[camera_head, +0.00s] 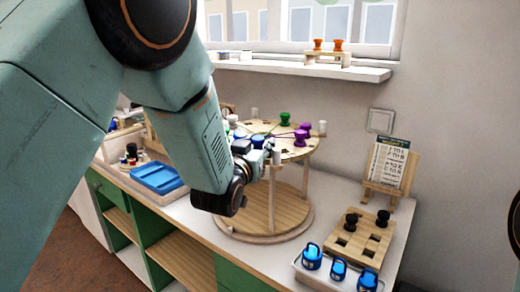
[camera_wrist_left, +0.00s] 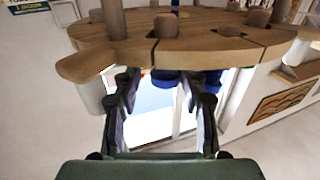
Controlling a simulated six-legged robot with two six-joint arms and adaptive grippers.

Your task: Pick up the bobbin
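The bobbins stand on a round raised wooden board (camera_head: 297,153). A green bobbin (camera_head: 284,119) and purple bobbins (camera_head: 300,137) show at its back and right; white and blue ones are partly hidden by my left arm. The task does not say which bobbin. My left gripper (camera_head: 268,147) is at the board's near edge. In the left wrist view, which looks upside down, the two fingers (camera_wrist_left: 163,88) are apart, with a blue bobbin (camera_wrist_left: 167,78) beyond the tips in the gap. I see nothing held. My right gripper is not in view.
Wooden posts carry the round board above a round base (camera_head: 262,222). A block with dark bobbins (camera_head: 360,238) and a tray with blue pieces (camera_head: 339,270) are at the right. A blue tray (camera_head: 157,178) is left; a card stand (camera_head: 388,170) stands behind.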

